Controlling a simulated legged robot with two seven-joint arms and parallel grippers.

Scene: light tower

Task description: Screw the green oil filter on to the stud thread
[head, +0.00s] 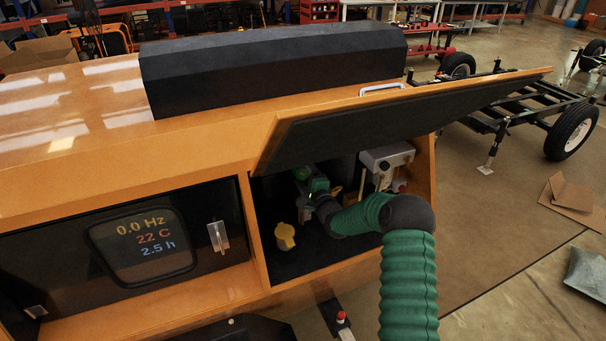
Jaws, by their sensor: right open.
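My right arm, in a green ribbed sleeve, reaches into the open compartment of the orange light tower (190,140). My right gripper (309,203) is small and dark in there, with its jaws open. A green part that looks like the oil filter (318,185) is right at the gripper; I cannot tell whether they touch. Another green patch (301,173) shows just behind it, and I cannot tell whether it belongs to the same part. The stud thread cannot be made out in the dark interior. My left gripper is not in view.
The raised hatch (390,120) hangs over the compartment. A yellow cap (285,236) stands in the compartment, left of my forearm. A grey box (387,157) is on the compartment's back right. A display panel (143,245) is to the left. A wheeled trailer frame (510,108) stands beyond.

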